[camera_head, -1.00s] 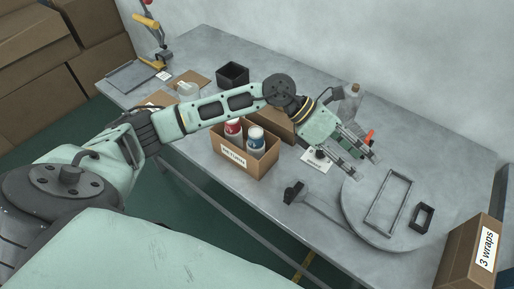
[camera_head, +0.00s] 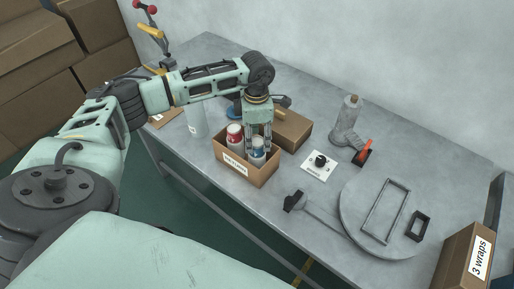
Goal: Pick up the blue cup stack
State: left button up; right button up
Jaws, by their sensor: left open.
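The blue cup stack (camera_head: 258,155) stands in the open cardboard box (camera_head: 248,176), to the right of a red-topped cup stack (camera_head: 234,133). My left gripper (camera_head: 259,146) points down at the blue stack. Its fingers are open, with one on each side of the stack's upper part as seen from here. They partly cover the stack, and I cannot tell whether they touch it. My right gripper is not in view.
A brown box (camera_head: 292,130) stands just behind the cup box. To the right are a white card with a black knob (camera_head: 320,162), a grey bottle-like tool (camera_head: 348,118) and a round grey board (camera_head: 360,225) with frames. A "3 wraps" box (camera_head: 465,255) stands at the lower right.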

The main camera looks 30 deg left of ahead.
pick_arm(q)
jog(key=shift+f, duration=1.05)
grip_shut()
